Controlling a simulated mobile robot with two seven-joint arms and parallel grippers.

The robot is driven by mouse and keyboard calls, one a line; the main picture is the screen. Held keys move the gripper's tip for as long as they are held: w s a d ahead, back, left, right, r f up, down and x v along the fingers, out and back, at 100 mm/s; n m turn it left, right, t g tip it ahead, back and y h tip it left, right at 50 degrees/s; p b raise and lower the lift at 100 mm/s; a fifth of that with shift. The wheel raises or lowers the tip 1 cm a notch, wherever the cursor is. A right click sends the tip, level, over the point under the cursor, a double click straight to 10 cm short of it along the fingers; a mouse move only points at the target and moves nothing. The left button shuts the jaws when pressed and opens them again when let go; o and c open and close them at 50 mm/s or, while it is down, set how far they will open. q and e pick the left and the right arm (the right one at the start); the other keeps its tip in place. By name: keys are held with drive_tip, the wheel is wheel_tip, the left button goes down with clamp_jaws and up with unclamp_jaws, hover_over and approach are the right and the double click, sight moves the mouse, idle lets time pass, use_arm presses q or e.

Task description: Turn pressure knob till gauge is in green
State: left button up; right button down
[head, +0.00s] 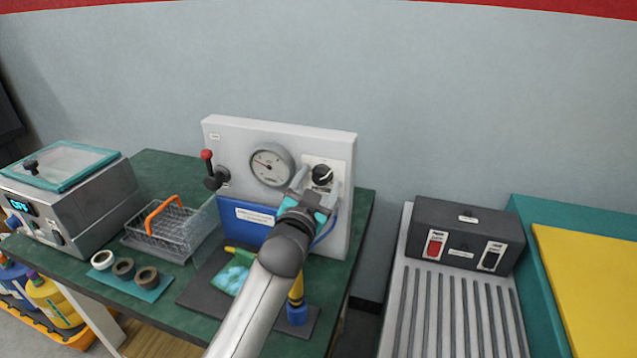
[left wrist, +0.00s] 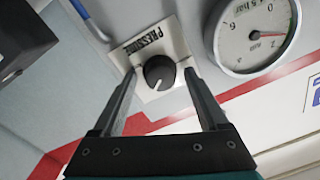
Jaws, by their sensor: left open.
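The pressure knob (head: 322,174) is a round black knob on a white plate at the right of the grey test panel. In the left wrist view the knob (left wrist: 159,73) sits beside the word PRESSURE. My left gripper (head: 318,187) is open in front of it, one finger on each side, with gaps visible in the left wrist view (left wrist: 162,77). The round white gauge (head: 270,166) is left of the knob. The gauge also shows in the left wrist view (left wrist: 250,36). My right gripper is not in view.
A red-tipped lever (head: 209,170) is left of the gauge. A wire basket (head: 170,229) with an orange handle, several rings on a teal mat and a teal-lidded machine (head: 75,205) stand left on the green bench. A switch box (head: 464,238) is at right.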

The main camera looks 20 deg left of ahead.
use_arm(q)
clamp_jaws()
idle(0.6)
